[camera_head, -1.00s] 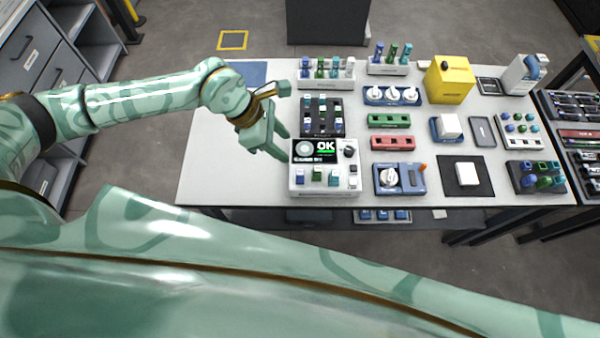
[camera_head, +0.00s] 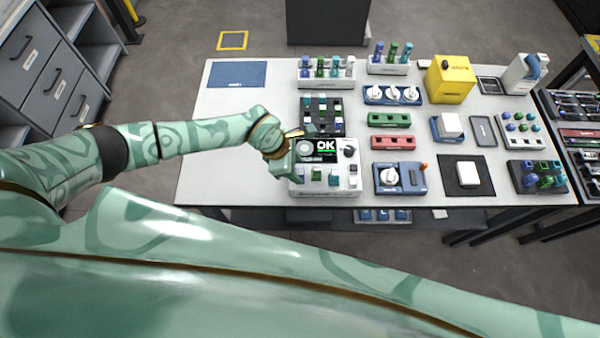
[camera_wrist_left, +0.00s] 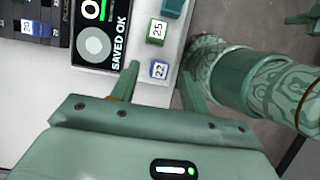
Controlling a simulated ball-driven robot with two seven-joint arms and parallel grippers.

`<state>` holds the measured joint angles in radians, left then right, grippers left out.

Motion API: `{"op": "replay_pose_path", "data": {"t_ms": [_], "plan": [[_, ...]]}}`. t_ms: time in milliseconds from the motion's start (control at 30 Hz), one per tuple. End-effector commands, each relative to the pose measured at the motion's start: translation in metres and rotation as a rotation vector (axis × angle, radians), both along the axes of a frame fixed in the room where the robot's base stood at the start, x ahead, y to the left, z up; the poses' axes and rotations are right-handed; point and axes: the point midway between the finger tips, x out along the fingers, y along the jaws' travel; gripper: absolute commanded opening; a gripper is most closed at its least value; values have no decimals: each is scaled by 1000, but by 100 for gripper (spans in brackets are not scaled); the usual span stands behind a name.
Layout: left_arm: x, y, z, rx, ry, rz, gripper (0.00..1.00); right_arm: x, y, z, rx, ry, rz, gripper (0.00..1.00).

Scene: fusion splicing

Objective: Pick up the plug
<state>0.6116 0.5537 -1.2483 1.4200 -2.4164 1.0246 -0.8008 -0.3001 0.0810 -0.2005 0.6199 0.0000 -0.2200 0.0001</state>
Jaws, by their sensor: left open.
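A white splicer unit (camera_head: 349,182) with a lit OK screen (camera_head: 325,148) stands at the table's front edge and carries a row of small plugs. In the left wrist view, a blue plug (camera_wrist_left: 159,70) with a white label marked 22 lies between the fingertips. A green plug (camera_wrist_left: 156,32) marked 2.5 and a teal plug (camera_wrist_left: 173,7) sit farther along the row. My left gripper (camera_head: 291,172) is at the left end of the unit, over its front row. In the wrist view its open fingers (camera_wrist_left: 160,78) straddle the blue plug; contact cannot be told. My right gripper is not seen.
A dark tray (camera_head: 323,104) of small labelled pieces is behind the splicer. Green (camera_head: 389,120) and red (camera_head: 392,143) racks and a blue device (camera_head: 412,180) stand to the right. The table's left part, with a blue mat (camera_head: 237,74), is clear.

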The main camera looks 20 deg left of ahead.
Motion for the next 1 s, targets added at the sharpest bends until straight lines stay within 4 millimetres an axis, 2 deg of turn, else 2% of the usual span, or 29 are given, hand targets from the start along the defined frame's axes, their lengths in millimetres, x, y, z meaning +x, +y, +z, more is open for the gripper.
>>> {"op": "replay_pose_path", "data": {"t_ms": [100, 333, 367, 500, 833, 1000], "plan": [[2, -5, -12, -1, 0, 1, 45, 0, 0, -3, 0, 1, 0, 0], [2, -5, -13, -1, -1, 0, 45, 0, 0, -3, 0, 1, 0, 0], [2, -5, -13, -1, -1, 0, 40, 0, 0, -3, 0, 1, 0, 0], [2, -5, -13, -1, -1, 1, 3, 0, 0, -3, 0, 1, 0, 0], [2, -5, -12, -2, -1, 1, 3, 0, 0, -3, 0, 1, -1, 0], [3, -4, 2, 0, -2, 1, 3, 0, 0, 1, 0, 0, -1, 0]]}}
